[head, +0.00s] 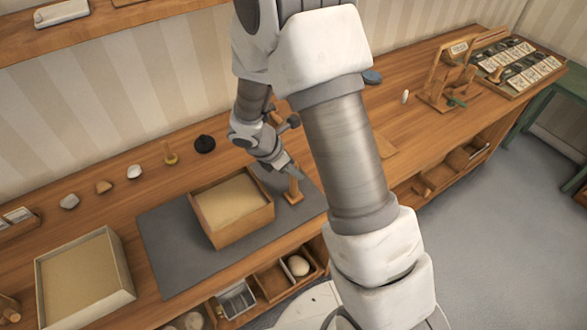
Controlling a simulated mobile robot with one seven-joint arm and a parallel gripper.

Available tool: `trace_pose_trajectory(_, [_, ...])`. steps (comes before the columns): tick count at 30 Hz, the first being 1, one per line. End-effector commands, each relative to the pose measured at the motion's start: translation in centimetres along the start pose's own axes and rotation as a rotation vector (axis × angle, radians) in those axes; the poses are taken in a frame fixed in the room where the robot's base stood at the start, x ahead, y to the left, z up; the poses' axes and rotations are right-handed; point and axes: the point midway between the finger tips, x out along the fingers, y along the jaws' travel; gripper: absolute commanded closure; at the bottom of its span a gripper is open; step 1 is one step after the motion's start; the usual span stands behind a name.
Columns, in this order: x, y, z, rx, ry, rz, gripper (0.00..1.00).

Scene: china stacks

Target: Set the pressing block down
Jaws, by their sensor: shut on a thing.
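The pressing block (293,197) looks like a small wooden block with an upright handle. It is at the right part of the grey mat (165,250), just right of the wooden box with a pale, flat filling (234,236). My gripper (290,171) is shut on the top of its handle. The block looks upright. I cannot tell whether its base touches the mat or is slightly above it. My arm hides part of the bench behind and to the right.
A larger pale-filled box (122,268) stands at the left. A wooden stand (440,92) and a tray of cards (541,66) are at the far right. Open compartments lie below the front edge.

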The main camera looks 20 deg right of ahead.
Motion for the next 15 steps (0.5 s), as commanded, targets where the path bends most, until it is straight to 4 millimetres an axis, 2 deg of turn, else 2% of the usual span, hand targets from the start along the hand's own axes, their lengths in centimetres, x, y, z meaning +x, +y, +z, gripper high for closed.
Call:
trace_pose_trajectory(4, [0.01, 0.00, 0.03, 0.000, 0.000, 0.000, 1.00])
trace_pose_trajectory(5, [0.04, 0.00, 0.01, 0.000, 0.000, 0.000, 0.69])
trace_pose_trajectory(9, [0.01, -0.01, 0.03, 0.000, 0.000, 0.000, 0.44])
trace_pose_trajectory(10, [0.01, -0.01, 0.04, 0.000, 0.000, 0.000, 0.41])
trace_pose_trajectory(15, [0.00, -0.01, 0.04, 0.000, 0.000, 0.000, 0.41])
